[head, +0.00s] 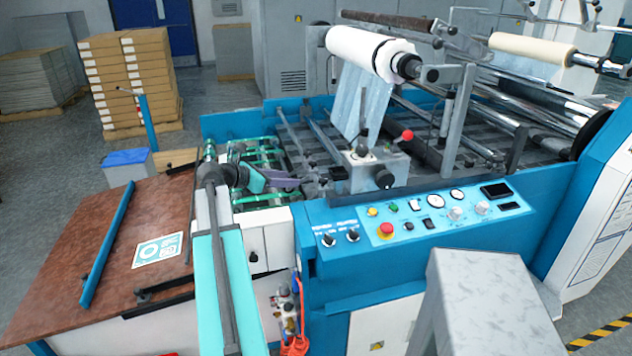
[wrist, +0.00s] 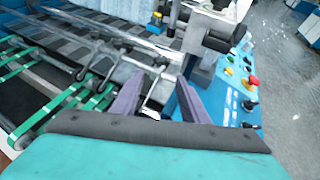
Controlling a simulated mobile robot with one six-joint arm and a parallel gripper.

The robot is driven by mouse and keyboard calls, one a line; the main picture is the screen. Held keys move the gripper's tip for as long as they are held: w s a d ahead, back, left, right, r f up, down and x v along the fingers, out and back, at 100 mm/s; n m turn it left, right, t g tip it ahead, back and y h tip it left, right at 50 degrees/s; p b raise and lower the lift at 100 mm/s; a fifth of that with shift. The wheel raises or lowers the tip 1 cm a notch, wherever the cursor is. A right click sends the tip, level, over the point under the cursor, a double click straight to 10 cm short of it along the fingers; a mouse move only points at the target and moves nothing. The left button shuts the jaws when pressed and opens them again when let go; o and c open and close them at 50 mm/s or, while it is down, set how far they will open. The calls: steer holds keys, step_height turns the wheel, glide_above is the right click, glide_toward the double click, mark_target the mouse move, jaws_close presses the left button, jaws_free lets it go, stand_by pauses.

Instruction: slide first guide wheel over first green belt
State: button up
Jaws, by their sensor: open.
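Several green belts run across the machine's feed end (head: 262,158); in the wrist view, green belts (wrist: 88,108) lie at the left, beside my gripper. My gripper (head: 284,180) is above the right end of the belts in the head view. Its two purple fingers are apart in the wrist view (wrist: 160,98). A small guide wheel on a metal arm (wrist: 150,112) shows between the fingers; I cannot tell whether they touch it. Another guide wheel arm (wrist: 104,84) stands to its left. The wheels are too small to make out in the head view, and I cannot tell which is first.
The blue control panel (head: 440,215) with knobs and a red button lies right of my gripper. A metal bracket block (head: 375,170) with a lever stands close by. A brown table (head: 120,235) extends left. A white film roll (head: 365,50) hangs behind.

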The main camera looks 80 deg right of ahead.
mark_target(321, 180)
steer(key=shift+d, duration=0.1)
steer(key=p+x, duration=0.3)
steer(key=x, duration=1)
steer(key=shift+s+d+f, duration=0.15)
steer(key=shift+s+d, duration=0.05)
steer(key=shift+d, duration=0.05)
jaws_close()
